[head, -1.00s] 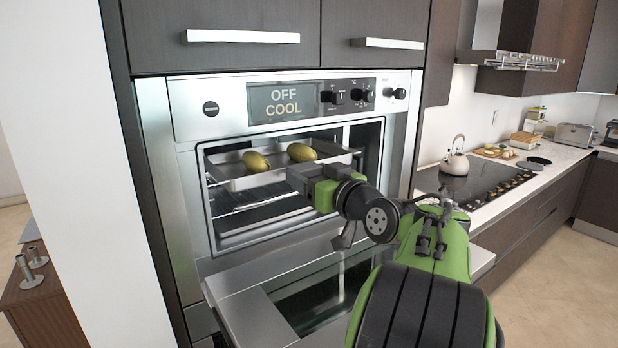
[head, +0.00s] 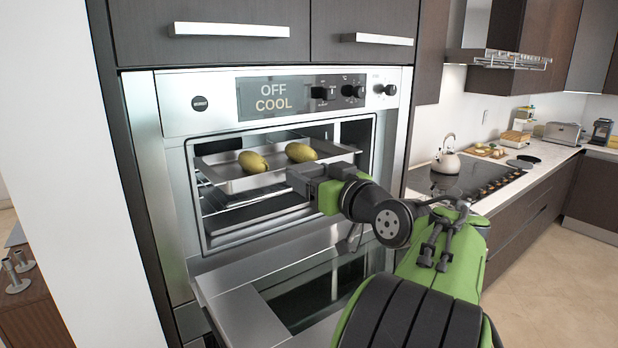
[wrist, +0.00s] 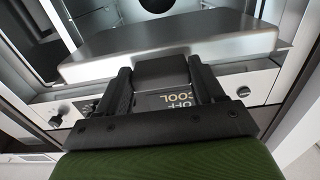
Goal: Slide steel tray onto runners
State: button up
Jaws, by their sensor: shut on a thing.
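The steel tray (head: 240,186) is at the mouth of the upper oven (head: 190,235), above a wire rack (head: 228,204). It looks close to level and carries two yellow oval food items (head: 253,162) (head: 300,152). My gripper (head: 300,178) is shut on the tray's near edge, toward its right end. In the wrist view the tray (wrist: 170,42) fills the space ahead of the fingers (wrist: 160,85). How far the tray's back edge is inside, and whether its sides touch the runners, is hidden.
The oven door (head: 222,288) is folded down below the tray and under my arm. The control panel (head: 273,98) reads "OFF COOL" above the opening. A counter with a hob (head: 455,180) and a kettle (head: 446,160) is at the right. A white wall (head: 60,150) stands at the left.

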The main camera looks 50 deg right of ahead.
jog(key=shift+s+a+r, duration=0.1)
jog(key=shift+s+a, duration=0.05)
jog(key=shift+s, duration=0.15)
jog(key=shift+b+v, duration=0.75)
jog(key=shift+v, duration=1.25)
